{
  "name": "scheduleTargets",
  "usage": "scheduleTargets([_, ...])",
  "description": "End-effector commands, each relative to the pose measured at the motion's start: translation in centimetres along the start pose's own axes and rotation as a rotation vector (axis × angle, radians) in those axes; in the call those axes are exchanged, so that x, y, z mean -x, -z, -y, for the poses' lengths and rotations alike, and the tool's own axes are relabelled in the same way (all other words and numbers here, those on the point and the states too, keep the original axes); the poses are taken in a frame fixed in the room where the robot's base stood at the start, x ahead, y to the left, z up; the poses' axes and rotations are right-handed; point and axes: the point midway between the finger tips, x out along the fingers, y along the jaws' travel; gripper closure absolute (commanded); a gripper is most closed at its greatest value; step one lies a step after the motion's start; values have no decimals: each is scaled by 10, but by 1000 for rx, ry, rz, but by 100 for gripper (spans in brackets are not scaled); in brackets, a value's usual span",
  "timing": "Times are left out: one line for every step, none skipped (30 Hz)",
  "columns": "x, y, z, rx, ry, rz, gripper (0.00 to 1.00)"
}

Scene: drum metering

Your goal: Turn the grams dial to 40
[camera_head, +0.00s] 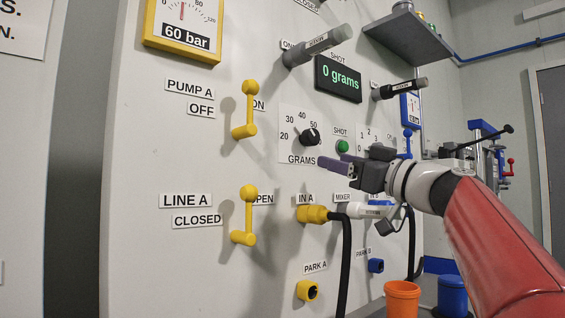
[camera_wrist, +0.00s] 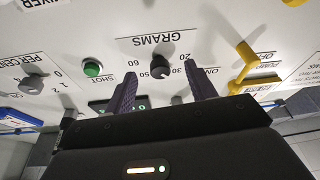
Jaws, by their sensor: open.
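The grams dial (camera_head: 311,136) is a round black knob on a white label plate with printed numbers 20 to 50 visible, above the word GRAMS. Its pointer is too small to read surely. In the wrist view, which is upside down, the dial (camera_wrist: 160,67) shows between my two purple fingers. My gripper (camera_head: 335,163) is open and empty, just below and right of the dial in the head view, apparently short of the panel. The wrist view shows the gripper (camera_wrist: 161,74) fingers spread on either side of the knob, with no clear contact.
A display (camera_head: 338,79) reads 0 grams. A green shot button (camera_head: 342,146) sits right of the dial. Yellow levers (camera_head: 245,110) stand out at left, and a grey handle (camera_head: 318,45) above. A yellow plug (camera_head: 313,214) with a black hose is below.

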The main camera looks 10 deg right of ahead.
Motion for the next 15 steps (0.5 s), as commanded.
scheduleTargets([2,8,-7,29,-1,-39,44])
scheduleTargets([2,13,-8,42,0,-57,44])
scheduleTargets([2,18,-10,55,1,-74,44])
scheduleTargets([1,20,-11,61,2,-82,44])
scheduleTargets([-1,22,-12,64,2,-88,44])
scheduleTargets([-5,24,-12,66,3,-91,44])
scheduleTargets([-8,25,-11,66,4,-92,44])
scheduleTargets([-12,26,-11,65,5,-91,44])
scheduleTargets([-18,27,-11,64,5,-91,44])
scheduleTargets([-24,27,-11,64,5,-90,44])
scheduleTargets([-29,28,-10,64,6,-90,44])
scheduleTargets([-36,29,-11,63,5,-90,44])
scheduleTargets([-41,29,-11,63,5,-90,44])
scheduleTargets([-46,30,-11,63,5,-90,44])
scheduleTargets([-52,30,-10,63,5,-89,44])
